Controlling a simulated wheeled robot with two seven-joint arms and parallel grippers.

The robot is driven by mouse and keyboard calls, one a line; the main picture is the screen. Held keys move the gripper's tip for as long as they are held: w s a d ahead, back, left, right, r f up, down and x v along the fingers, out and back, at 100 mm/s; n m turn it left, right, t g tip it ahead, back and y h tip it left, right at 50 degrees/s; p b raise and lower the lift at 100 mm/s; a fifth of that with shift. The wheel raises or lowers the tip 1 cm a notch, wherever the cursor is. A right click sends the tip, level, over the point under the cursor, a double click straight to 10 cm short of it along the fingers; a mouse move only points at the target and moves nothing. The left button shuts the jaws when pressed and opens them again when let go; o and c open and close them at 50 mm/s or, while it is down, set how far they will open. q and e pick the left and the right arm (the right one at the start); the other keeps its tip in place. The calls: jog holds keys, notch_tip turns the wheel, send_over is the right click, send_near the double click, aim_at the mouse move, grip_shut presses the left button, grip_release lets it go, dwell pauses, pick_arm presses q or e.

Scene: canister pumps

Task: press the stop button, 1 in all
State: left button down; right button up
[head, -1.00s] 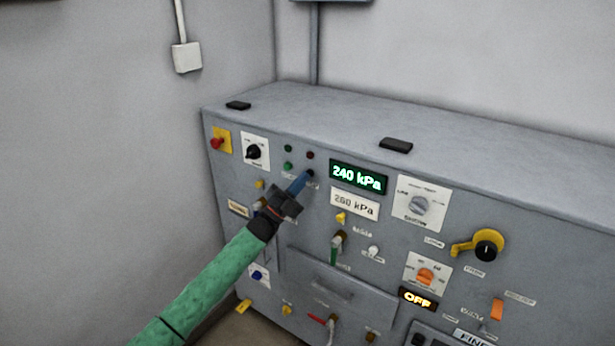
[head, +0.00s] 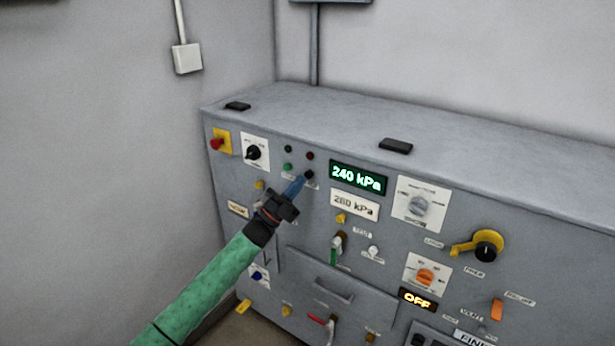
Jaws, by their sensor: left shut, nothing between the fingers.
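A small dark round button (head: 309,174) sits on the front of the grey cabinet, right of a green button (head: 287,167); it looks like the stop button, but the labels below are too small to read. My left gripper (head: 298,182) is shut and empty, its blue fingertips pointing up at the panel just lower left of the dark button. The button's face shows past the fingertips. A small gap seems to lie between them. My right gripper is not in view.
A dark green lamp (head: 288,149) and a dark red lamp (head: 310,156) are above the buttons. A display (head: 358,178) reads 240 kPa. A red knob on yellow (head: 217,143), a black rotary switch (head: 253,153) and several levers protrude nearby.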

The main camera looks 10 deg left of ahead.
pick_arm(q)
jog(key=s, duration=0.1)
jog(key=s+a, duration=0.1)
jog(key=s, duration=0.2)
jog(key=shift+s+a+p, duration=0.3)
jog(key=shift+s+a, duration=0.05)
dwell(0.8)
